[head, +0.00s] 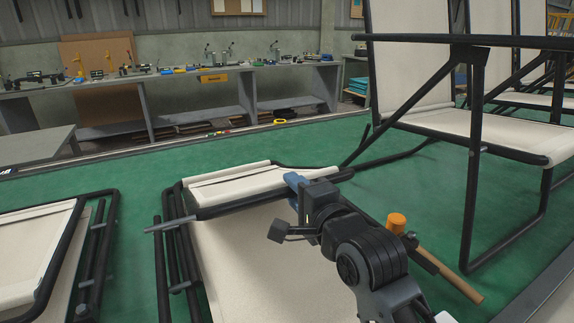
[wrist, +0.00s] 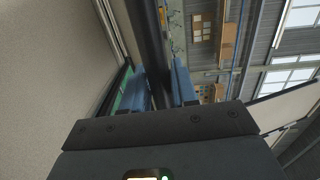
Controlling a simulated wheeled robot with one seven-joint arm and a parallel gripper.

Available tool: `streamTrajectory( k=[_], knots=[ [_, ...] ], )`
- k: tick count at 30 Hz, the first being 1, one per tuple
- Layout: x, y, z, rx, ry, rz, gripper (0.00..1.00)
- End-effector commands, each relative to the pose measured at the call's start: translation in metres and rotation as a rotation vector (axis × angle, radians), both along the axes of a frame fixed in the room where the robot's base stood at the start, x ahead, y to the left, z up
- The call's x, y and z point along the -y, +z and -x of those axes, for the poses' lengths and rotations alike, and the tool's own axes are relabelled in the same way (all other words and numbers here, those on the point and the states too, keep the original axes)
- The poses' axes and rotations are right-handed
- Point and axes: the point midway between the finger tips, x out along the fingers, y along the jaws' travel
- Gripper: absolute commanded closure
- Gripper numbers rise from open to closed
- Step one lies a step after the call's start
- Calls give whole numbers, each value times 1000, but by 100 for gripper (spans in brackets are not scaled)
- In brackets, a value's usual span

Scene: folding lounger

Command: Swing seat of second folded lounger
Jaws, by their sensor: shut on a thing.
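The folded lounger (head: 235,240) in the middle has cream fabric and black tubes and lies on the green surface. Its seat part (head: 240,185) is slightly raised at the far end. My gripper (head: 294,181), with blue fingers, is at the right end of the seat's black front tube. In the wrist view, my gripper (wrist: 161,80) has its fingers on either side of a black tube (wrist: 151,40), shut on it. Cream fabric (wrist: 50,70) fills the left of that view. My arm hides part of the lounger's right side.
Another folded lounger (head: 35,255) lies at left. An opened lounger (head: 500,128) stands at right, with more behind it. A mallet with an orange head (head: 396,222) and wooden handle (head: 458,284) lies beside my arm. A workbench (head: 190,80) with tools stands at the back.

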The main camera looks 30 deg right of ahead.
Motion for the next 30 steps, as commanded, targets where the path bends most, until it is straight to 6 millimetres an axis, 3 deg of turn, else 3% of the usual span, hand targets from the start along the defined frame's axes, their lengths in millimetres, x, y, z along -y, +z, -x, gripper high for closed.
streamTrajectory(
  k=[1,6,18,19,24,30],
  knots=[
    [0,-24,6,-10,0,0,100],
    [0,-47,18,-8,0,0,100],
    [0,-49,21,-3,0,-1,100],
    [0,-49,21,-2,0,-1,71],
    [0,-48,21,-1,0,-1,55],
    [0,-48,21,-1,0,-1,55]
  ],
)
